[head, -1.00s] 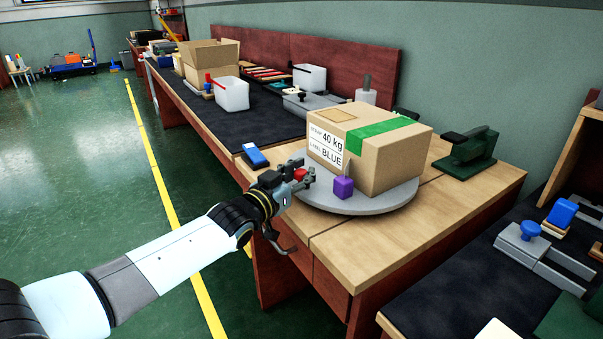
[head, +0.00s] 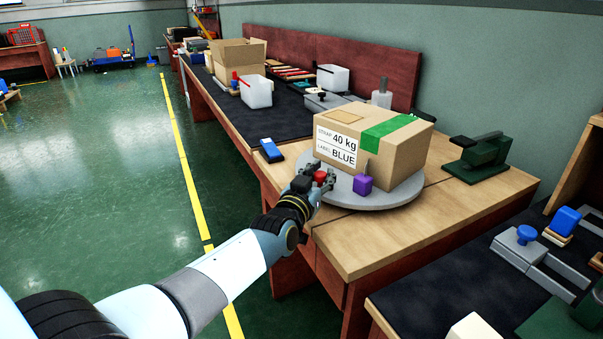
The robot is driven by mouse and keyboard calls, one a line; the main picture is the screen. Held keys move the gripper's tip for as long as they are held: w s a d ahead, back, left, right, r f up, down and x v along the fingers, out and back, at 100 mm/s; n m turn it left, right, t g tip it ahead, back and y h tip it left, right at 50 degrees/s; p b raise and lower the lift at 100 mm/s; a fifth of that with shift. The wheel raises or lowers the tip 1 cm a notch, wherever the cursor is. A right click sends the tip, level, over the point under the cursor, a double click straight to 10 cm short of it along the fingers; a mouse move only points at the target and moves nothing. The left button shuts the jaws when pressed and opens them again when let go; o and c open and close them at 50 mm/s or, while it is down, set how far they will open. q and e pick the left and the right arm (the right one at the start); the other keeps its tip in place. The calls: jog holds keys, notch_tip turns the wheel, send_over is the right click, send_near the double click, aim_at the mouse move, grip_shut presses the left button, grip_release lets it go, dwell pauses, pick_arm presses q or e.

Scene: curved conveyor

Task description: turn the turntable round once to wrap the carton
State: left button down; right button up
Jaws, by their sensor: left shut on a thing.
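The carton (head: 395,162) is a brown box with a green tape strip (head: 388,132) on top and a white label (head: 336,147) reading "40 kg" and "BLUE". It sits on the round grey turntable (head: 400,196) on the wooden bench. My left gripper (head: 318,180) is at the turntable's near left rim, shut on a red knob (head: 320,177). The fingers partly hide the knob. A purple block (head: 362,184) with a thin grey piece behind it stands on the turntable in front of the carton. My right gripper is not in view.
A dark green tool (head: 480,155) stands to the right. Open cartons (head: 240,55) and white bins (head: 256,92) stand on the dark mat behind. The floor left of the bench is clear.

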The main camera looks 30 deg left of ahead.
pick_arm(q)
jog(key=shift+s+f, duration=0.2)
jog(key=shift+f, duration=0.15)
jog(key=shift+a, duration=0.1)
jog(key=c, duration=1.6)
grip_release()
jog(key=o, duration=0.4)
jog(key=shift+s+a+r, duration=0.1)
jog(key=shift+s+r, duration=0.05)
jog(key=shift+r, duration=0.05)
jog(key=shift+o, duration=0.8)
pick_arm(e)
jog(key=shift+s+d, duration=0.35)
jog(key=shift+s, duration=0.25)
pick_arm(q)
jog(key=shift+r, duration=0.1)
jog(key=s+d, duration=0.1)
jog(key=s, duration=1)
jog(key=shift+s, duration=0.35)
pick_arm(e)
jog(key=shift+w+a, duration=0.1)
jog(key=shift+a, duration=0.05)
